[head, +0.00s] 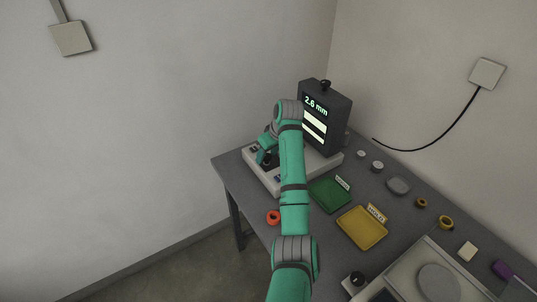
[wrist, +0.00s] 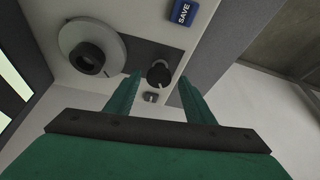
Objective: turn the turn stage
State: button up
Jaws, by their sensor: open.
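In the wrist view, a pale round stage (wrist: 112,42) sits on the white measuring device (wrist: 60,15), with a dark ring (wrist: 88,57) on it. A black knob (wrist: 159,73) with a light mark stands on a dark strip beside the stage. My gripper (wrist: 160,80) is open, its green fingers on either side of the knob. I cannot tell whether they touch it. In the head view my gripper (head: 265,150) is over the device's white base (head: 263,180), and my arm hides much of it.
The device's dark screen (head: 325,118) reads 2.6 mm. A blue SAVE button (wrist: 183,12) is near the knob. A green tray (head: 328,195), a yellow tray (head: 360,230) and an orange ring (head: 273,217) lie on the grey table (head: 235,172). Several samples lie to the right.

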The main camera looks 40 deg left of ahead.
jog(key=shift+d, duration=0.1)
jog(key=c, duration=1)
jog(key=shift+m, duration=0.3)
jog(key=m+t, duration=0.1)
jog(key=m, duration=0.1)
jog(key=m+t+h, duration=0.1)
jog(key=m, duration=0.2)
jog(key=shift+s+a, duration=0.15)
jog(key=shift+a, duration=0.05)
jog(key=m+h, duration=0.1)
jog(key=m, duration=0.2)
jog(key=m+t+h, duration=0.1)
jog(key=m, duration=0.2)
jog(key=shift+a, duration=0.15)
jog(key=o, duration=1)
